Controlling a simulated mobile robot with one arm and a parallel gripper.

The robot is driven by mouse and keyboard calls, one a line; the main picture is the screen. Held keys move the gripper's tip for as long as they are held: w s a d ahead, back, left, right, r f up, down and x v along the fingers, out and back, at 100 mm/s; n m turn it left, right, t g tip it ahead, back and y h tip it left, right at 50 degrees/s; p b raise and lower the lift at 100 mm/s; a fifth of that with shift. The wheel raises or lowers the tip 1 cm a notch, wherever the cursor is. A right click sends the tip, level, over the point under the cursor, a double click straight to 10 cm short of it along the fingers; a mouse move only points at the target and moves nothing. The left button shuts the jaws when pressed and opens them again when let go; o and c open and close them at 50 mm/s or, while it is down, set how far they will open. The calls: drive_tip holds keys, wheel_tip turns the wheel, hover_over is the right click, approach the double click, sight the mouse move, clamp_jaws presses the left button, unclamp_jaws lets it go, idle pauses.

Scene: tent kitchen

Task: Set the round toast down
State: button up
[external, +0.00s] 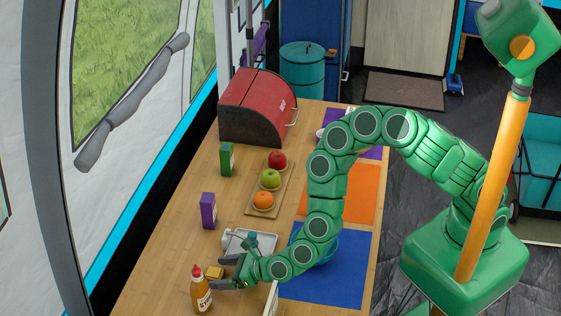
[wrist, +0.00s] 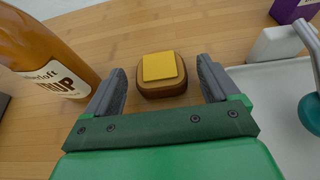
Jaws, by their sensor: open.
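A small brown toast with rounded corners and a yellow square on top (wrist: 162,90) rests on the wooden table. It lies between the fingertips of my gripper (wrist: 162,78), with a gap on both sides in the wrist view. The fingers are spread open and hold nothing. In the external view the toast (external: 215,272) is small, just left of my gripper (external: 228,273), which is low over the table's near end.
A syrup bottle (external: 201,294) stands close beside my gripper, on the left in the wrist view (wrist: 40,50). A grey tray (external: 262,241) is behind. A purple box (external: 208,210) and a fruit board (external: 262,206) stand farther back. Wood beyond the toast is clear.

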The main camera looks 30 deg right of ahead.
drive_tip(key=shift+v, duration=3.75)
drive_tip(key=shift+r, duration=0.1)
